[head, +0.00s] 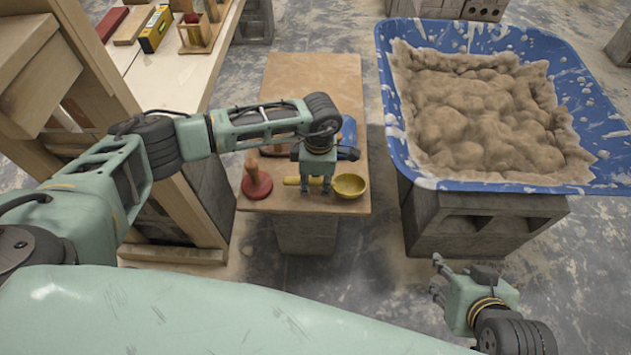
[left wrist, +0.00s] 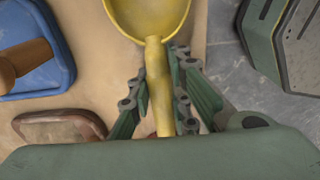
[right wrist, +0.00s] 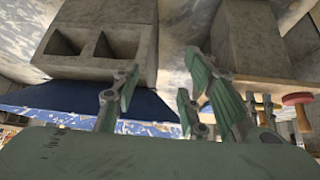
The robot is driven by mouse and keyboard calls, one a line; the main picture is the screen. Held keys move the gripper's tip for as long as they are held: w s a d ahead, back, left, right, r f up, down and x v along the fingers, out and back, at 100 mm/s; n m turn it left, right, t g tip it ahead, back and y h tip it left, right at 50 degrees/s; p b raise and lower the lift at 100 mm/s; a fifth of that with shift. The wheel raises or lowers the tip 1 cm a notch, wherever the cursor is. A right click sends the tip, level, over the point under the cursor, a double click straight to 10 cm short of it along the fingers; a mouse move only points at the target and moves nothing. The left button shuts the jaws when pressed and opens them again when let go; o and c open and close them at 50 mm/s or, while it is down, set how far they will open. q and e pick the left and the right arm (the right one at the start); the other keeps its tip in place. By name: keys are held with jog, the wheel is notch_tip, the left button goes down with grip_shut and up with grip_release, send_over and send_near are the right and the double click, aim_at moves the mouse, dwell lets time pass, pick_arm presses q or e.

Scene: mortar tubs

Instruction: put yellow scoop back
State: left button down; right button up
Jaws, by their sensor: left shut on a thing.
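The yellow scoop (head: 349,185) is low over the front of the small wooden board (head: 310,80), its bowl to the right and its handle to the left. I cannot tell whether it touches the board. My left gripper (head: 317,190) is shut on the scoop's handle. In the left wrist view the handle of the scoop (left wrist: 152,75) runs between the fingers of the left gripper (left wrist: 158,95), with the bowl beyond them. My right gripper (head: 437,277) is at the lower right, away from the board; in the right wrist view its fingers (right wrist: 155,95) are apart with nothing between them.
A red round tool with a wooden handle (head: 256,182) stands left of the scoop. A blue tool (head: 348,130) lies behind my left gripper. A blue tub of mortar (head: 388,90) stands on blocks (head: 470,222) to the right. A workbench (head: 165,85) with tools is at the left.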

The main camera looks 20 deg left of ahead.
jog(key=shift+w, duration=0.15)
pick_arm(q)
jog(key=shift+f, duration=0.1)
pick_arm(e)
jog(key=shift+w+r, duration=0.2)
pick_arm(q)
jog(key=shift+f, duration=0.1)
pick_arm(e)
jog(key=shift+w+a+r+t, duration=0.2)
jog(key=shift+w+a+t, duration=0.1)
jog(key=shift+w, duration=0.1)
jog(key=shift+w+r, duration=0.15)
jog(key=shift+w, duration=0.1)
pick_arm(q)
jog(key=shift+f, duration=0.1)
pick_arm(e)
jog(key=shift+w+a+r+t, duration=0.1)
jog(key=shift+w+r+t, duration=0.05)
jog(key=shift+t, duration=0.15)
pick_arm(q)
jog(key=c, duration=1.6)
grip_release()
jog(key=shift+o, duration=0.2)
pick_arm(e)
jog(key=shift+w+r, duration=0.1)
jog(key=shift+w, duration=0.05)
